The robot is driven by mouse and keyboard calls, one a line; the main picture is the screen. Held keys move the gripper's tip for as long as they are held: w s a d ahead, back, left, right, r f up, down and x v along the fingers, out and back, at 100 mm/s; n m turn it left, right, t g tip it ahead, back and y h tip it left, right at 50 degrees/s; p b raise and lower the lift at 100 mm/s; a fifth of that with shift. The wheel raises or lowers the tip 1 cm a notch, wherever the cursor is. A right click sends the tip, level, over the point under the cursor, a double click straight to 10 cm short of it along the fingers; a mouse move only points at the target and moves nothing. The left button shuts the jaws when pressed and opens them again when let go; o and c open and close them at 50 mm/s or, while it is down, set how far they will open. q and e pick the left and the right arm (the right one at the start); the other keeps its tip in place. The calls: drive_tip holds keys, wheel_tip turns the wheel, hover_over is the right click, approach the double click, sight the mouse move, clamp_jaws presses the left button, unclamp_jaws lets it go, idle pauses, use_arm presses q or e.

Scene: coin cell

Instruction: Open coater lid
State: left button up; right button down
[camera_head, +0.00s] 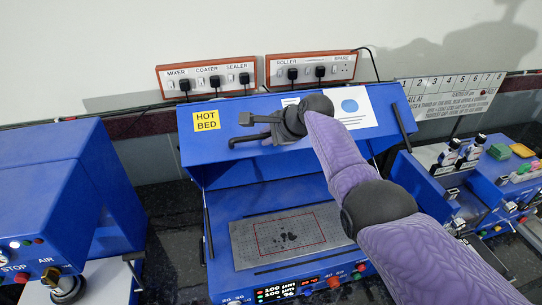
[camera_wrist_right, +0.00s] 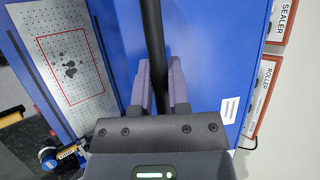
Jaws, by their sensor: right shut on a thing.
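The coater (camera_head: 225,283) is a blue box with its blue lid (camera_head: 225,165) tilted up and back, so the inside shows. The lid carries a yellow HOT BED label (camera_head: 206,120) and a black bar handle (camera_head: 245,139). My right gripper (camera_head: 258,128) is at the handle, on the upper part of the lid. In the right wrist view the handle (camera_wrist_right: 152,30) runs between the two fingers of my right gripper (camera_wrist_right: 160,88), which are shut on it. A perforated metal bed (camera_head: 242,245) with a red outline and dark spots lies below the lid. My left gripper is out of view.
A blue machine (camera_head: 45,185) stands close on the left. Another blue unit (camera_head: 425,180) with bottles stands on the right. Socket strips (camera_head: 210,76) with plugs and a cable are on the wall behind the lid. My right arm covers the coater's right side.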

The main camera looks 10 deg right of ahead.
drive_tip(key=shift+w+r, duration=0.3)
drive_tip(key=shift+w, duration=0.3)
drive_tip(key=c, duration=0.6)
unclamp_jaws()
drive_tip(key=shift+w, duration=0.1)
drive_tip(key=shift+s+d+r+p, duration=0.2)
drive_tip(key=shift+r+p, duration=0.2)
drive_tip(key=shift+p+v, duration=0.75)
drive_tip(key=shift+v, duration=0.35)
drive_tip(key=v, duration=0.6)
drive_tip(key=shift+s+d+r, duration=0.15)
drive_tip(key=shift+s+r, duration=0.05)
drive_tip(key=shift+s, duration=0.15)
